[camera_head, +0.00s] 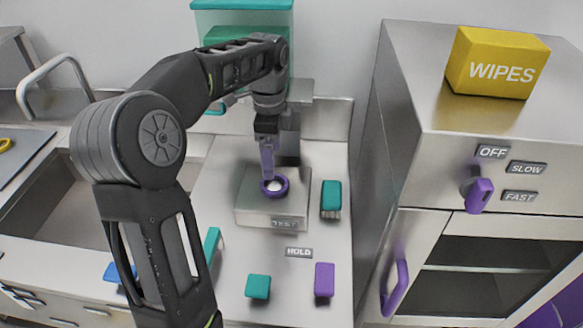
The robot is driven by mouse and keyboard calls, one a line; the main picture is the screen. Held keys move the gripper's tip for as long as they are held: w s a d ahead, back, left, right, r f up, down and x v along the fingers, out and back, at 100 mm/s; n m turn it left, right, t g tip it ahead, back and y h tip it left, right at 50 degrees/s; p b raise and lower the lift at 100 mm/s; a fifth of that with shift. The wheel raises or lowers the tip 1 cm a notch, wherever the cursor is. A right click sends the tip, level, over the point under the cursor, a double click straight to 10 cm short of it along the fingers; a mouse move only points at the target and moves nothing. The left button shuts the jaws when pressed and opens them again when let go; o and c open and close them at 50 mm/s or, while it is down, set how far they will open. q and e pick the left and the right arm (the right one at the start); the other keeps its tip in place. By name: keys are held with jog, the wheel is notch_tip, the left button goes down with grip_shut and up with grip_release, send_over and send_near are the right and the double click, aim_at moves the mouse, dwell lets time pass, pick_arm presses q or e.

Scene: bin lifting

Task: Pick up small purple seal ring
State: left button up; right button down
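A small purple ring (283,190) lies on top of the metal block marked TEST (250,212), around a small white round top. My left gripper (268,172) points down from above, its fingertips at the back left part of the ring. The fingers overlap each other in this view, so I cannot tell whether they grip the ring or only stand beside it. My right gripper is out of view.
A teal brush (331,199) stands right of the block. A teal block (258,287) and a purple block (324,280) lie in front, near the HOLD label (299,253). A steel cabinet (397,150) bounds the right, with yellow WIPES (497,62) on top. A sink (50,200) is left.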

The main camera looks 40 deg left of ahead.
aim_at(275, 184)
pick_arm(q)
jog(key=shift+w, duration=0.1)
jog(key=shift+s, duration=0.25)
jog(key=shift+w+f, duration=0.1)
jog(key=shift+f, duration=1.15)
jog(key=shift+f+p, duration=0.25)
jog(key=shift+p, duration=0.05)
notch_tip(275, 184, down, 5)
jog(key=shift+d+r+p, duration=0.1)
jog(key=shift+d+p, duration=0.05)
jog(key=shift+p, duration=0.5)
jog(key=shift+c, duration=0.2)
jog(key=c, duration=1.4)
